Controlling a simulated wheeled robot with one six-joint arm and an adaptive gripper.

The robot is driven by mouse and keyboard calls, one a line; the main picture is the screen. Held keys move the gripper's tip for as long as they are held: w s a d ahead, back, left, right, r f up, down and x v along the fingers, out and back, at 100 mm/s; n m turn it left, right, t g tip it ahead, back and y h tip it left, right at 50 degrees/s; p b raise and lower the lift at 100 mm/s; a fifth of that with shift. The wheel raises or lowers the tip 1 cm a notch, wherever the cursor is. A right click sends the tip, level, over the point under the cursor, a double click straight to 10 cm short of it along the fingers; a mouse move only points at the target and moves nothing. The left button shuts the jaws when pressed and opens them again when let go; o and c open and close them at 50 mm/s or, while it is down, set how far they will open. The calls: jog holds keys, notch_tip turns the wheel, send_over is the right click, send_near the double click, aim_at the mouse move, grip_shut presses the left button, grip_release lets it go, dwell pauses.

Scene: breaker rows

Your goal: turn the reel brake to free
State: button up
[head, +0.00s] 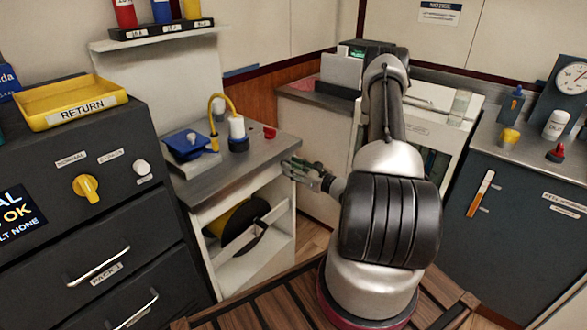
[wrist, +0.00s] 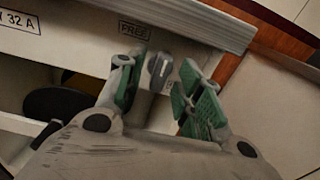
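The reel brake lever (wrist: 158,70), a grey handle, shows in the wrist view just below and right of the FREE label (wrist: 134,29). My gripper (wrist: 163,85) has its two green-padded fingers apart, with the lever between them. The lever is nearer the left finger, and a gap shows on the right. I cannot tell whether the left finger touches it. In the head view my gripper (head: 303,170) is at the right front edge of the reel cabinet's top (head: 225,160). The black and yellow reel (head: 238,226) sits inside the cabinet. The lever cannot be made out there.
A blue box (head: 186,146) and a white bottle with a yellow hose (head: 237,130) stand on the cabinet top. A dark drawer unit (head: 80,225) with a yellow RETURN tray (head: 70,103) is at left. A dark cabinet (head: 515,200) is at right.

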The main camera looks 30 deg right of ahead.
jog(key=v, duration=1.2)
jog(key=s+a+f+n+g+y, duration=0.1)
jog(key=s+a+g+y, duration=0.2)
jog(key=s+a, duration=0.15)
jog(key=s+a+r+n+g+y, duration=0.1)
jog(key=s+a+r+n+g, duration=0.2)
jog(key=s+r+n+g, duration=0.35)
jog(key=s+a+r+n+g+y, duration=0.15)
jog(key=s+r+n+g, duration=0.25)
jog(key=s+n+g, duration=0.45)
jog(key=d+r+n+h, duration=0.3)
jog(key=r+n+h, duration=0.7)
jog(key=r, duration=0.3)
jog(key=a+r+n+t+h, duration=0.1)
jog(key=a+r+n+t, duration=0.4)
jog(key=r, duration=0.6)
jog(key=shift+a+n+h, duration=0.35)
jog(key=shift+a+n, duration=0.05)
jog(key=shift+a, duration=0.05)
